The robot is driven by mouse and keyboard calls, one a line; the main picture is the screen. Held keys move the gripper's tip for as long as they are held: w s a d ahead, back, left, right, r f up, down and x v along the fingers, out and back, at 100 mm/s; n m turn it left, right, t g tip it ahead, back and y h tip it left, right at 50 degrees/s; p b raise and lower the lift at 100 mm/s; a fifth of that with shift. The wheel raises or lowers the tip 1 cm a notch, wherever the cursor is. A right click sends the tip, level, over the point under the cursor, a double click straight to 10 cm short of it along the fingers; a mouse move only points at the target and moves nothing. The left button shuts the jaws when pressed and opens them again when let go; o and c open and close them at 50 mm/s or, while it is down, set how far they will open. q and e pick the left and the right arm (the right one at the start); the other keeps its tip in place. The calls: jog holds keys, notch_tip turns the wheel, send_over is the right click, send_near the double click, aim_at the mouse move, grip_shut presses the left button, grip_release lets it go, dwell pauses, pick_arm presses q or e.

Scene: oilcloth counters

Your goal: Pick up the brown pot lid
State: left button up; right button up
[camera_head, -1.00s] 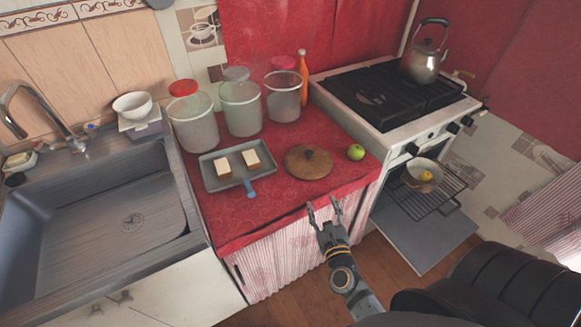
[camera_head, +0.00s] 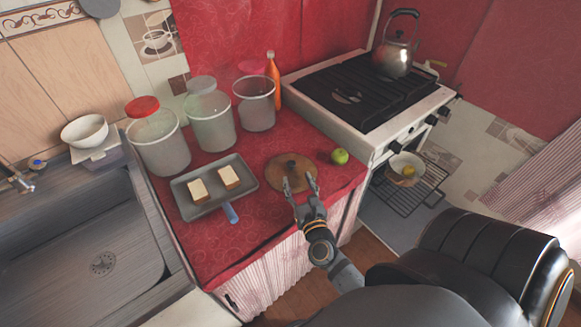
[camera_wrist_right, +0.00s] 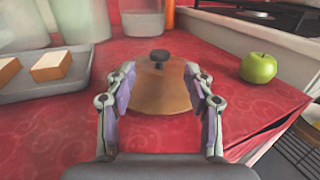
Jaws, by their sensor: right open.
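The brown pot lid (camera_head: 285,179) lies flat on the red counter, its dark knob upward. In the right wrist view the lid (camera_wrist_right: 160,95) sits straight ahead, its knob (camera_wrist_right: 159,57) beyond the fingertips. My right gripper (camera_head: 300,186) is open at the lid's near edge, with nothing between its fingers. In the right wrist view its two fingers (camera_wrist_right: 160,78) frame the lid on both sides; I cannot tell whether they touch it. My left gripper does not show.
A green apple (camera_head: 340,156) lies right of the lid. A grey tray (camera_head: 187,208) with two bread pieces is to the left. Several clear containers and an orange bottle (camera_head: 273,80) stand behind. The stove (camera_head: 365,95) borders the counter on the right.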

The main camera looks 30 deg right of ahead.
aim_at(292, 166)
jog(key=x, duration=0.2)
jog(key=shift+w+d+r, duration=0.1)
jog(key=shift+w, duration=0.25)
jog(key=shift+w+d+f, duration=0.1)
jog(key=shift+w+f, duration=0.1)
jog(key=shift+w, duration=0.05)
jog(key=p+x, duration=0.1)
jog(key=x, duration=0.3)
jog(key=shift+w+d+r+p, duration=0.1)
jog(key=shift+w+p, duration=0.25)
jog(key=shift+w, duration=0.05)
jog(key=shift+w+d, duration=0.1)
jog(key=shift+w, duration=0.1)
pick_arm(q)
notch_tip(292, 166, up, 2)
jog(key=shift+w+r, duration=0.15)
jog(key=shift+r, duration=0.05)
pick_arm(e)
jog(key=shift+s, duration=0.15)
jog(key=shift+c, duration=1.1)
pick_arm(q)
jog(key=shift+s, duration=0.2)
pick_arm(e)
grip_shut()
